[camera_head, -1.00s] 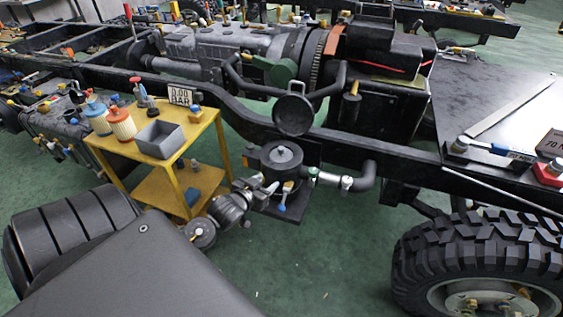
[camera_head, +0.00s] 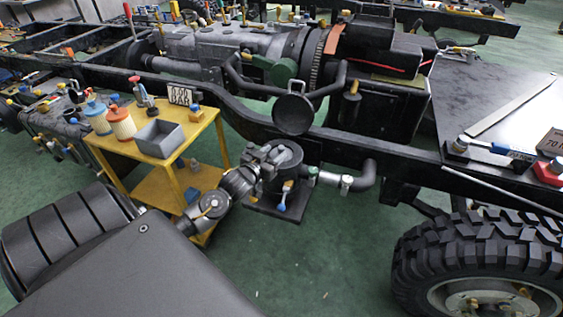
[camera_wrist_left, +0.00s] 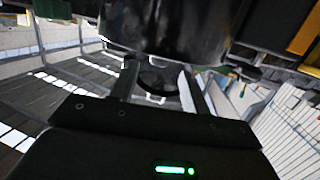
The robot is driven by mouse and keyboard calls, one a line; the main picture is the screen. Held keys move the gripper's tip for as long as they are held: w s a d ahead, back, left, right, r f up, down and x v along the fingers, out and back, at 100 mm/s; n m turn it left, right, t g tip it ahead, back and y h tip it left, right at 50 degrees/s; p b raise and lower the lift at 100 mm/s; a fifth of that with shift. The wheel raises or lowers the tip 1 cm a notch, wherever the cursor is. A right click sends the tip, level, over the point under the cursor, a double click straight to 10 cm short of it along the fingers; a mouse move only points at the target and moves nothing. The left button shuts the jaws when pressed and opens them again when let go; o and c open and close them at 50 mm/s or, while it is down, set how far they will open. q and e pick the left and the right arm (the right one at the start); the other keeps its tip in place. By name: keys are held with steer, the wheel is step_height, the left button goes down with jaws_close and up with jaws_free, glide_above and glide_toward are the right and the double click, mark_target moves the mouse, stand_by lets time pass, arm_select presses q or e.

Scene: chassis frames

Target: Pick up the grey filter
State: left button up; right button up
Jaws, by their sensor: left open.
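The grey filter looks to be the dark grey round canister (camera_head: 290,155) on the small black bracket beside the chassis rail. My left gripper (camera_head: 268,157) is at its left side in the head view and covers part of it. In the left wrist view a dark glossy rounded body (camera_wrist_left: 175,30), likely the same canister, fills the top. The fingers of my left gripper (camera_wrist_left: 160,82) are apart, just below that body; I cannot tell whether they touch it. My right gripper is not in view.
A large tyre (camera_head: 480,255) stands lower right.

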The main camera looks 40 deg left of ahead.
mark_target(279, 149)
arm_select(q)
steer(key=x, duration=0.5)
steer(key=shift+f, duration=0.15)
jaws_close()
